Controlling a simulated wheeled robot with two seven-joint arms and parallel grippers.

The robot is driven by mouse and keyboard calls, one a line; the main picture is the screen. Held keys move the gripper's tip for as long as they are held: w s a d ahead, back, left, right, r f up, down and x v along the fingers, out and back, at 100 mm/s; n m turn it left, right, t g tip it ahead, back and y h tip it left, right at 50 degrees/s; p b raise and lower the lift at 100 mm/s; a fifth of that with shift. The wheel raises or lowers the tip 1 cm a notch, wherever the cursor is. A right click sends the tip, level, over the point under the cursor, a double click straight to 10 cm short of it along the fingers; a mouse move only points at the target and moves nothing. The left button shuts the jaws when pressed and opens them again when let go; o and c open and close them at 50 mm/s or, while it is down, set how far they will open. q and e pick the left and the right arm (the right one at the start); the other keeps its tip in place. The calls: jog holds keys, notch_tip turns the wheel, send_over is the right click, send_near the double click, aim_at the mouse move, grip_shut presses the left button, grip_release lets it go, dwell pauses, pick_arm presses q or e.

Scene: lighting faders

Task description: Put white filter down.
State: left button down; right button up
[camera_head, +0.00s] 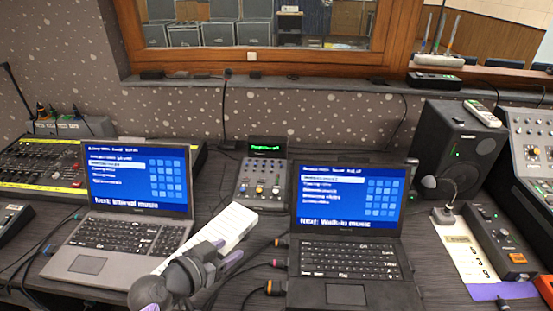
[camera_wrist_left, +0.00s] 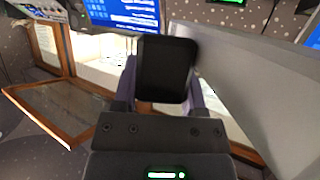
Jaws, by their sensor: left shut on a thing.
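The white filter (camera_head: 222,236) is a pale, flat, elongated piece lying slantwise in the head view, between the two laptops. My left gripper (camera_head: 228,254), with purple fingers, is at its near edge and is shut on it. In the left wrist view a large pale panel (camera_wrist_left: 255,85) runs out to the right from behind the dark block (camera_wrist_left: 165,70) between my fingers. The grip itself is hidden. I cannot tell whether the filter touches the desk. My right gripper is not in view.
The left laptop (camera_head: 115,237) and right laptop (camera_head: 345,262) stand open on either side. A small fader box (camera_head: 262,180) with a green display is behind. Cables (camera_head: 262,268) cross the desk between the laptops. A strip of labelled paper (camera_head: 474,258) lies at the right.

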pick_arm(q)
jog(key=s+a+r+m+g+h, duration=0.1)
jog(key=s+r+m+g+h, duration=0.2)
jog(key=s+r, duration=0.6)
notch_tip(320, 180, up, 3)
jog(key=shift+s+a+r+m+g+h+b, duration=0.2)
jog(key=shift+s+a+m+g+h+b, duration=0.15)
jog(key=shift+m, duration=0.35)
jog(key=shift+w+f, duration=0.1)
